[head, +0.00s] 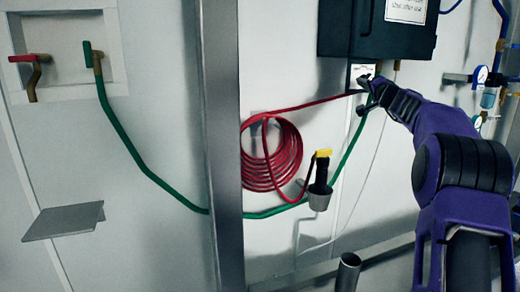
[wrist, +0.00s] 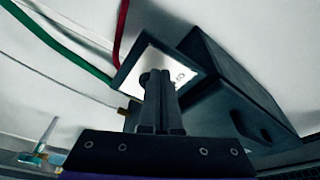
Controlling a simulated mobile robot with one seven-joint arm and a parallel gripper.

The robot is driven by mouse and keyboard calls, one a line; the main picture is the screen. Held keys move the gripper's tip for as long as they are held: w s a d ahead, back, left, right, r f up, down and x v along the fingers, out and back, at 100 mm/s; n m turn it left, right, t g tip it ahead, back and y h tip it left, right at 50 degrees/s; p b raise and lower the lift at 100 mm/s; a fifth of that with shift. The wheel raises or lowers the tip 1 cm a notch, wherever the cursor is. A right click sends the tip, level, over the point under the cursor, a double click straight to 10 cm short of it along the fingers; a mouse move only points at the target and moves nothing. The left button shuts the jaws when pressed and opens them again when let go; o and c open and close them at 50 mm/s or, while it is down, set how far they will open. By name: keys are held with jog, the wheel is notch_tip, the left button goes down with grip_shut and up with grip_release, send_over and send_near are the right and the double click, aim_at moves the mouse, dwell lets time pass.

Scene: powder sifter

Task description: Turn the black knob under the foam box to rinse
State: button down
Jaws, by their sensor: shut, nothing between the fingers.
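The black foam box (head: 372,38) hangs on the wall at the upper right of the head view. In the wrist view the box (wrist: 225,95) fills the right side. A white label plate (head: 362,71) sits under it and shows in the wrist view (wrist: 183,72) with partly hidden lettering. My gripper (head: 370,92) is just below the plate. In the wrist view its fingers (wrist: 163,75) are shut and empty, pointing at the plate. A dark rounded shape, seemingly the black knob (wrist: 147,77), shows at the fingertips, mostly hidden; I cannot tell its setting or whether I touch it.
Red (head: 318,104) and green (head: 349,150) hoses run up to the box's underside. A coiled red hose (head: 272,165) and a yellow-topped sprayer (head: 322,168) in a cup are lower left. A metal post (head: 220,150) stands left. Gauges and blue pipes (head: 482,77) are at right.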

jog(key=shift+w+d+f+b, duration=0.1)
jog(key=shift+d+f+b, duration=0.2)
jog(key=shift+f+b, duration=1.1)
dwell(0.3)
